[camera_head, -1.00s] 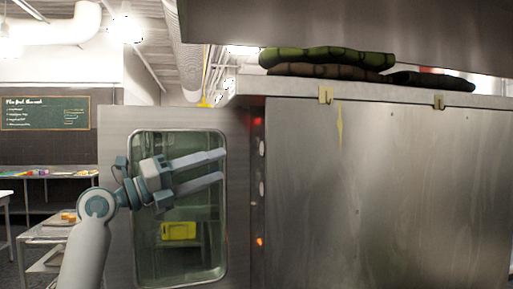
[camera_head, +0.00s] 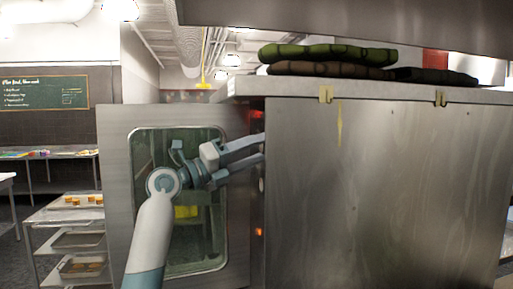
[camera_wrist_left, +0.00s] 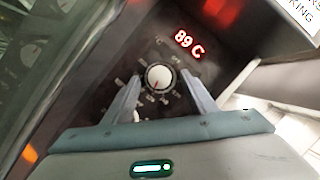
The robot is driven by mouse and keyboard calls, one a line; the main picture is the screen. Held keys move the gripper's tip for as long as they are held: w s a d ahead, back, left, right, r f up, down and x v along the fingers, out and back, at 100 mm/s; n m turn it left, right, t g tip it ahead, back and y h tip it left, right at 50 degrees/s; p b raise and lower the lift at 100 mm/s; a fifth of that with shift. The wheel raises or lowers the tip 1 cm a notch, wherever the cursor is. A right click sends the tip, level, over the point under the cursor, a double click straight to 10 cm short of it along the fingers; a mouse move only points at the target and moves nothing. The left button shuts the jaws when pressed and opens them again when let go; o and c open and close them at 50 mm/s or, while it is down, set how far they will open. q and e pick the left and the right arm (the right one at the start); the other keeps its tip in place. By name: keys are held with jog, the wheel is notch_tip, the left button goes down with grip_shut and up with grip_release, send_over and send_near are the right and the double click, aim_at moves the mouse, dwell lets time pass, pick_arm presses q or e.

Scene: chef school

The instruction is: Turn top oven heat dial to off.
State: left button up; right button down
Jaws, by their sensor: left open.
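The oven (camera_head: 375,190) is a large steel box in the head view, with its control strip on its left edge. In the left wrist view a round white heat dial (camera_wrist_left: 158,79) with a dark reddish pointer mark sits on the dark panel, ringed by small printed labels. A red display (camera_wrist_left: 189,45) beside it reads 89 C. My left gripper (camera_head: 262,149) is open, its fingers reaching to the control strip. In the wrist view its fingers lie on either side of the dial; I cannot tell whether they touch it. My right gripper is not in view.
A steel door with a glass window (camera_head: 150,240) stands behind my left arm, close beside the control strip. Part of another white knob (camera_wrist_left: 136,116) shows below the dial. Folded cloths (camera_head: 325,54) lie on the oven top. A tray rack (camera_head: 75,240) stands at the left.

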pick_arm(q)
jog(key=c, duration=1.1)
jog(key=shift+o, duration=0.2)
jog(key=shift+f+n+y+b, duration=0.15)
jog(key=shift+n+y+b, duration=0.25)
jog(key=shift+n+b, duration=0.9)
jog(key=shift+b, duration=0.1)
jog(key=shift+s+r+n+y, duration=0.1)
jog(key=shift+r+n+y, duration=0.25)
jog(key=shift+n+y, duration=0.45)
jog(key=shift+r+n+y+p, duration=0.15)
jog(key=shift+n+y+p, duration=0.35)
jog(key=shift+n, duration=1.2)
